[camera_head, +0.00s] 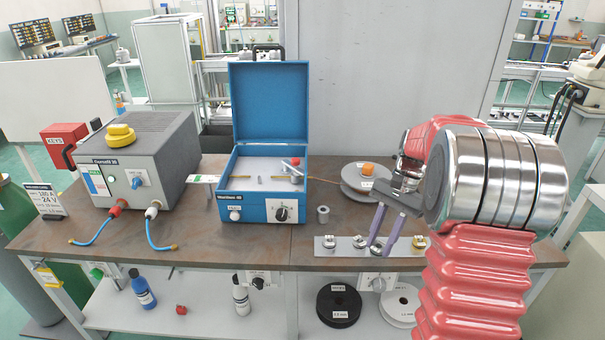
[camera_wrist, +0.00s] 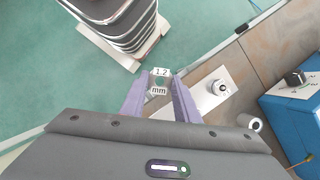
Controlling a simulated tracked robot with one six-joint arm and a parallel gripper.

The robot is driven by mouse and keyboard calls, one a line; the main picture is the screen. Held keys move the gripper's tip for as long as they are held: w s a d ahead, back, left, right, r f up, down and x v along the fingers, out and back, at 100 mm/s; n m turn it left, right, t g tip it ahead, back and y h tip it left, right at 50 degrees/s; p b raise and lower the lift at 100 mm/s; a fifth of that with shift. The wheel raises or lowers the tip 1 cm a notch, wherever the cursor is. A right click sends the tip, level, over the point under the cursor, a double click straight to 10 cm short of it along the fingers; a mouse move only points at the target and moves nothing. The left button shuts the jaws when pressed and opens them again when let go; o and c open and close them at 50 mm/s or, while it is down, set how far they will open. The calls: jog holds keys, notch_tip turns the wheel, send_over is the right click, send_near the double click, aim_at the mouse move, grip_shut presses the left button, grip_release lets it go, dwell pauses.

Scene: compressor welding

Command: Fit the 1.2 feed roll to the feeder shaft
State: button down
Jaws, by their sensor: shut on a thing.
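My gripper (camera_wrist: 160,100) is shut on the 1.2 feed roll (camera_wrist: 160,82), whose label "1.2 mm" shows between the purple fingers in the wrist view. In the head view my gripper (camera_head: 379,247) is low over the grey roll plate (camera_head: 342,253) at the table's right front; I cannot tell whether the roll still touches the plate. The blue wire feeder (camera_head: 257,212) stands at the table's middle with its lid open. A red-tipped lever (camera_head: 295,162) shows inside it. The feeder shaft is too small to make out clearly.
Other rolls sit on the plate, including a silver one (camera_head: 329,243) and a brass-coloured one (camera_head: 420,242). A small grey cylinder (camera_head: 323,214) and a wire spool (camera_head: 365,181) stand beside the feeder. The grey welding power source (camera_head: 148,165) is at left. The tabletop before the feeder is clear.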

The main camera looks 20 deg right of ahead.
jog(key=w+a+f+n+h, duration=0.1)
jog(key=w+a+f+n, duration=0.1)
jog(key=a, duration=0.4)
jog(key=w+a+f+n+g+h, duration=0.1)
jog(key=w+a+f+n, duration=0.1)
jog(key=w+a+n, duration=0.2)
jog(key=w+a+f+n+g+h, duration=0.1)
jog(key=w+a+f+n+h, duration=0.1)
jog(key=a+n, duration=0.3)
jog(key=shift+w+a+n, duration=0.15)
jog(key=shift+w+a, duration=0.1)
jog(key=shift+a, duration=0.5)
jog(key=shift+w+a+n, duration=0.15)
jog(key=shift+w+a, duration=0.05)
jog(key=shift+a, duration=0.55)
jog(key=shift+a+f, duration=0.25)
jog(key=shift+a, duration=0.2)
